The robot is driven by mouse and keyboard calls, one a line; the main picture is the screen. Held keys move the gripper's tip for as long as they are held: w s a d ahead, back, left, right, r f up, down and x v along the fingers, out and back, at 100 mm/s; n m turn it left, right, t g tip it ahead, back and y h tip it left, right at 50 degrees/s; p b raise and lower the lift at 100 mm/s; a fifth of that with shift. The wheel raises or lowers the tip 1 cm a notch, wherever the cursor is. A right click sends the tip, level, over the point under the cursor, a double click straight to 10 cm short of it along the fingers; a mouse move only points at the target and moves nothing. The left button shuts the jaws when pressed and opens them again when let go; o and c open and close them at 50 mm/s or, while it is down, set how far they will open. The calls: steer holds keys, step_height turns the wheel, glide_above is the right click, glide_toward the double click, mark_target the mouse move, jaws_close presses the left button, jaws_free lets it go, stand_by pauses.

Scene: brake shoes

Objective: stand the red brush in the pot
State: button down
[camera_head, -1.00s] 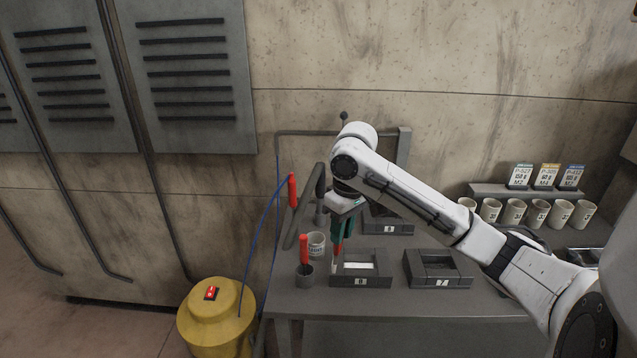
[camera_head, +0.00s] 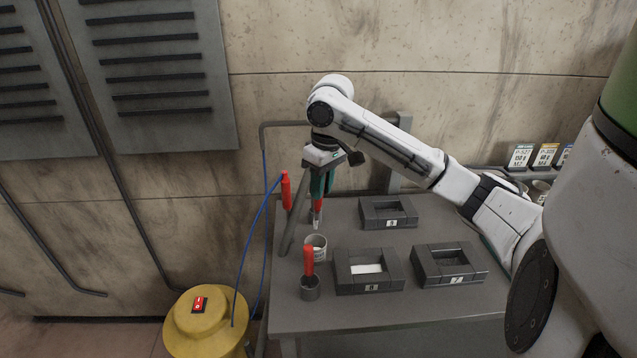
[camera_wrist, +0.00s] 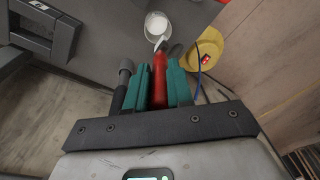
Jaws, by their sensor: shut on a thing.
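The red brush (camera_head: 318,208) hangs upright, its pale tip downward, in my gripper (camera_head: 321,186). In the wrist view its red handle (camera_wrist: 159,80) is clamped between the green fingers (camera_wrist: 160,85). The pale labelled pot (camera_head: 316,249) stands on the bench. The brush tip shows just above the pot's rim in the head view. In the wrist view the tip overlaps the near rim of the pot (camera_wrist: 155,20), which has white stuff inside. I cannot tell the exact gap between them.
A small dark cup (camera_head: 310,290) with another red-handled tool (camera_head: 308,260) stands in front of the pot. Dark trays (camera_head: 370,285), (camera_head: 450,279) and (camera_head: 388,222) lie to the right.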

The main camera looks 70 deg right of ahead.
steer(key=shift+f+b, duration=2.2)
steer(key=shift+f, duration=0.25)
steer(key=shift+f+b, duration=1.25)
steer(key=shift+f, duration=1.3)
steer(key=c, duration=0.9)
jaws_free()
step_height(320, 180, up, 11)
glide_above(321, 202)
steer(key=d, duration=0.1)
steer(key=shift+s+f+p, duration=0.1)
steer(key=shift+s+p, duration=0.2)
steer(key=shift+s, duration=0.1)
